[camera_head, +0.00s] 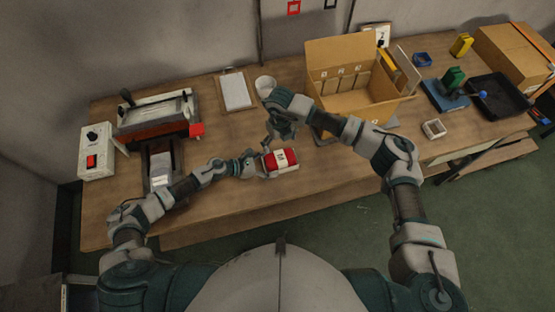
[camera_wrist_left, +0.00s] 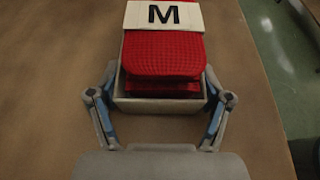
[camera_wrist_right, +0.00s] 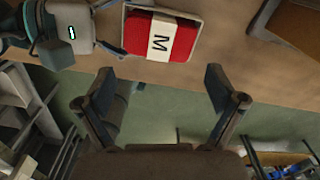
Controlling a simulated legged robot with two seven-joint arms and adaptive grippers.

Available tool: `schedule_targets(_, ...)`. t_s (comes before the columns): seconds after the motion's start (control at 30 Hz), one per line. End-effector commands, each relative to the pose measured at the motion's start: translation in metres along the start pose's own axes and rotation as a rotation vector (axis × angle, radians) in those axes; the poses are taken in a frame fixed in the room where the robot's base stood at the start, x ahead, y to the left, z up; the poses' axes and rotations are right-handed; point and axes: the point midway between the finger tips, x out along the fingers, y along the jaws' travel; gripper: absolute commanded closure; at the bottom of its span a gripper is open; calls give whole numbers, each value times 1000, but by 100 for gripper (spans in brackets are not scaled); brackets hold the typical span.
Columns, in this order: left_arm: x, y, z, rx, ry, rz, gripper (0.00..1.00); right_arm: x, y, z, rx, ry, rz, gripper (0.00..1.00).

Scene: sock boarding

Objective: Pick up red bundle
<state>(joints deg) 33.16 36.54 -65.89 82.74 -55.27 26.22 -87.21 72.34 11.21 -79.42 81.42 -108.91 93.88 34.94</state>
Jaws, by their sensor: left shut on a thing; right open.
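The red bundle (camera_head: 280,158) is folded red cloth with a white band marked M. It lies in a small pale tray (camera_wrist_left: 160,105) near the table's front edge. The bundle also shows in the left wrist view (camera_wrist_left: 163,55) and the right wrist view (camera_wrist_right: 135,36). My left gripper (camera_head: 262,166) is shut on the near end of the tray, one finger on each side wall. My right gripper (camera_wrist_right: 160,80) is open and empty. In the head view it hangs just behind the bundle, and its fingertips are hard to make out.
An open cardboard box (camera_head: 345,98) stands behind to the right. A white cup (camera_head: 265,86) and a clipboard (camera_head: 237,91) are at the back. A press machine (camera_head: 155,115) and a switch box (camera_head: 96,150) stand left. A black tray (camera_head: 500,97) is far right.

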Motion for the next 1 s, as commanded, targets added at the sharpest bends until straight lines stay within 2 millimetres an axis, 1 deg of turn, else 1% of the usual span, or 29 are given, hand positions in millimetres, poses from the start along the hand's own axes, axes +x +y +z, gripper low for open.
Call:
schedule_targets(0.03, 0, 0, -4, -2, 7, 1, 55, 0, 0, 0, 123, 1, 1, 6)
schedule_targets(0.1, 0, 0, -4, -1, 8, 2, 55, -2, 0, 0, 321, 0, 2, 6)
schedule_targets(0.4, 2, 0, -3, -1, 11, 3, 55, -7, 1, 0, 1156, 5, 4, 6)
schedule_targets(0.5, 2, -1, -3, -1, 10, 2, 55, -9, 1, 1, 1392, 5, 3, 6)
schedule_targets(0.6, 2, -1, -3, -1, 9, 1, 55, -10, 2, 2, 1578, 7, 1, 6)
schedule_targets(0.7, 1, -1, -4, -1, 8, 0, 55, -11, 3, 2, 1705, 8, -1, 6)
schedule_targets(0.83, 1, -1, -4, -2, 8, 0, 55, -7, 4, 2, 1786, 9, -3, 6)
schedule_targets(0.93, 1, -1, -4, -2, 8, 0, 55, 8, 4, 2, 1802, 10, -5, 6)
schedule_targets(1.0, 1, -1, -4, -2, 8, 0, 55, 22, 4, 1, 1803, 11, -5, 6)
